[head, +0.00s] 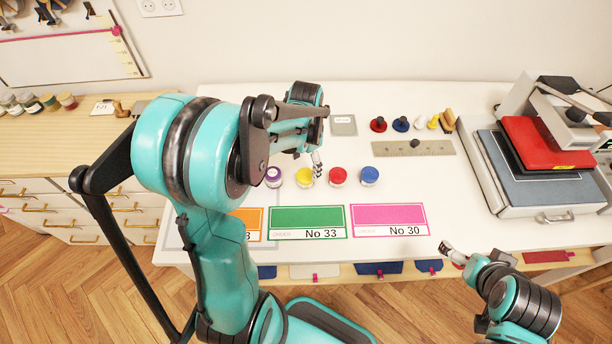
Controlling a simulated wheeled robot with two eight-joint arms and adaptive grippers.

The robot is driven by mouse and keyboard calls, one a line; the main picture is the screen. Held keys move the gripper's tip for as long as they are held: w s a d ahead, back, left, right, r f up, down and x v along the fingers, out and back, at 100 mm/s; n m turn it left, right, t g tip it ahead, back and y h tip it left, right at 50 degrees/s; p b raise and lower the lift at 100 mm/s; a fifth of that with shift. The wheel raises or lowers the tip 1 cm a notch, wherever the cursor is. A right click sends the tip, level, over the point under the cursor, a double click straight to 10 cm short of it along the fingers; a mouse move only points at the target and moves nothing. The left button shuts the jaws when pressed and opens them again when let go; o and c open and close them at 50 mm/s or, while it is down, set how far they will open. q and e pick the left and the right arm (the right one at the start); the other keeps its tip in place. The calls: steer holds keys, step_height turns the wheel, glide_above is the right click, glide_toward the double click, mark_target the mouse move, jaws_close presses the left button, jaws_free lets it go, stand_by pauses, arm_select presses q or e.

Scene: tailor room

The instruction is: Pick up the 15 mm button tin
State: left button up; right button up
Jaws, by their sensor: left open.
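Several small round tins stand in a row on the white table: a purple-lidded tin (273,177), a yellow-lidded tin (304,177), a red-lidded tin (337,177) and a blue-lidded tin (369,176). Their size labels are too small to read, so I cannot tell which is the 15 mm one. My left gripper (317,166) is open, over the row between the yellow and red tins, partly covering the yellow one; I cannot tell whether it touches. My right gripper (454,256) is low at the table's front edge, away from the tins; its jaws are unclear.
Order cards lie in front: orange (252,222), green No 33 (307,222) and pink No 30 (389,220). Behind are a metal strip (430,148), a grey square (343,125) and dark red and blue stamps (401,124). A heat press (545,190) fills the right.

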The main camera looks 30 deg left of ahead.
mark_target(306, 175)
arm_select(q)
steer(key=f, duration=0.2)
steer(key=f+b, duration=0.1)
steer(key=f, duration=0.1)
steer(key=f+b, duration=0.1)
steer(key=f, duration=0.2)
steer(key=shift+w+a, duration=0.15)
steer(key=shift+w, duration=0.1)
steer(key=c, duration=1.3)
